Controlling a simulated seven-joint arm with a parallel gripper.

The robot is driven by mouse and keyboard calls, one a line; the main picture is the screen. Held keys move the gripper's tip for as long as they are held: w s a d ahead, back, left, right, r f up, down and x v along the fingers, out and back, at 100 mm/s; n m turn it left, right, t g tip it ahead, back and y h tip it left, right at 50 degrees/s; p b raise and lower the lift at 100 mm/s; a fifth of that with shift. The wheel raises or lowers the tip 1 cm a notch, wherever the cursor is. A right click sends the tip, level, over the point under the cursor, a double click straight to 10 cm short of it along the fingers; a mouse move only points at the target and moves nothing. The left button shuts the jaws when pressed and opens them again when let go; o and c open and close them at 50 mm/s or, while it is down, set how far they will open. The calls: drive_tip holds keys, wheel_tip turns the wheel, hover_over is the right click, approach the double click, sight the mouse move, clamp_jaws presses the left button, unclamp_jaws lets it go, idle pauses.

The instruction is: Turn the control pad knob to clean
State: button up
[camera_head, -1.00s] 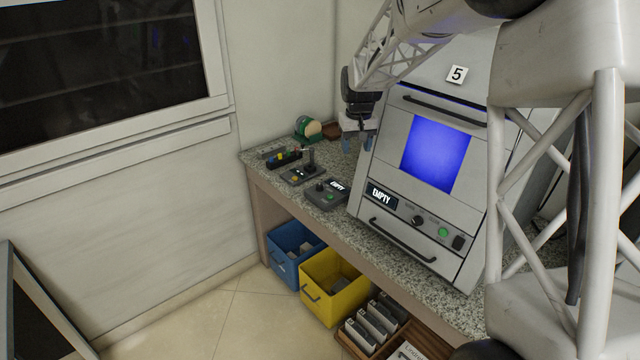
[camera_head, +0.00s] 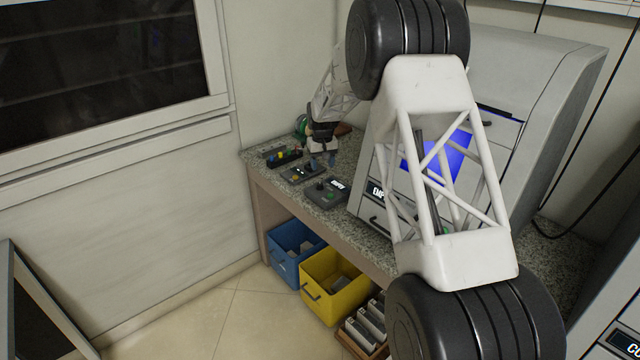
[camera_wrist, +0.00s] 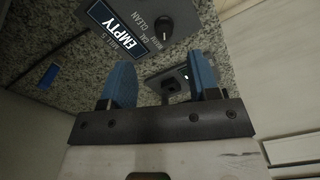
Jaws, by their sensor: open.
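The control pad (camera_head: 327,201) is a dark grey box with an EMPTY display, on the speckled counter. Its black knob (camera_wrist: 164,27) shows at the top of the wrist view, with CAL and CLEAN lettering beside it; it is also in the head view (camera_head: 320,185). I cannot tell exactly which label the knob points to. My gripper (camera_wrist: 161,72) has two blue fingers, apart with nothing between them. In the head view, my gripper (camera_head: 323,161) hangs above the counter, just behind the pad and clear of the knob.
A second small control box (camera_head: 303,174) sits left of the pad, with a block of coloured parts (camera_head: 283,159) beyond it. A large grey machine (camera_head: 545,80) stands right of the pad. Blue (camera_head: 283,267) and yellow (camera_head: 325,298) bins stand below the counter.

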sight(320, 184)
drive_tip(key=shift+w+a+f, duration=0.45)
drive_tip(key=shift+w+f, duration=0.05)
drive_tip(key=shift+f, duration=0.25)
drive_tip(key=shift+f, duration=0.15)
drive_tip(key=shift+f, duration=3.8)
drive_tip(key=c, duration=0.9)
